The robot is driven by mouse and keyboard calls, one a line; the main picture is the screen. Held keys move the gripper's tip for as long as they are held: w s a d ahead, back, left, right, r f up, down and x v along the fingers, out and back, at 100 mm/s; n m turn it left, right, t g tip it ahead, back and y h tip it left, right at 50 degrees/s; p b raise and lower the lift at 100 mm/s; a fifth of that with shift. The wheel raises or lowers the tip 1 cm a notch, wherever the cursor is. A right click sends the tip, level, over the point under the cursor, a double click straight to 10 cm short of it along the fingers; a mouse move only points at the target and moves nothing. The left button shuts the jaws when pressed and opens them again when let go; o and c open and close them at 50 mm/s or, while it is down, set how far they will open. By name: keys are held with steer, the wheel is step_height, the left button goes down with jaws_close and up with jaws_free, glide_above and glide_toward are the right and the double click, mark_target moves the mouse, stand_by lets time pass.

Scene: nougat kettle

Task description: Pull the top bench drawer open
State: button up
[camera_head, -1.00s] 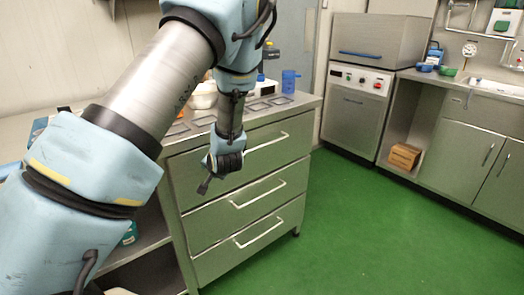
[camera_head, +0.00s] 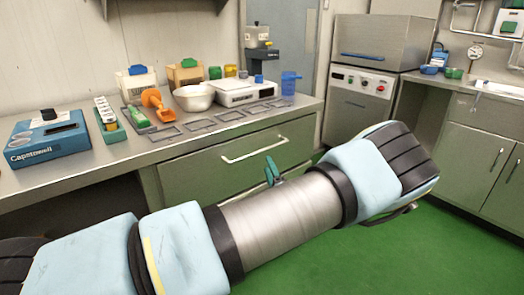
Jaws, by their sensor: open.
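The top bench drawer (camera_head: 205,176) is a wide grey-green front under the steel worktop, and it looks shut. Its pale bar handle (camera_head: 255,150) is in plain sight, with nothing on it. My arm lies across the lower part of the view, in front of the bench, and hides the lower drawers and the bottom of the top drawer front.
The worktop (camera_head: 95,166) holds a blue box (camera_head: 47,140), an orange scoop (camera_head: 157,105), a white bowl (camera_head: 194,97), a scale (camera_head: 232,97) and a blue cup (camera_head: 289,84). An oven (camera_head: 360,98) stands behind. Green floor (camera_head: 340,262) is clear at lower right.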

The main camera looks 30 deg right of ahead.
mark_target(262, 151)
steer(key=p+x, duration=0.1)
steer(key=x, duration=0.8)
steer(key=shift+w+p, duration=0.1)
steer(key=shift+p, duration=0.3)
jaws_close()
stand_by(0.9)
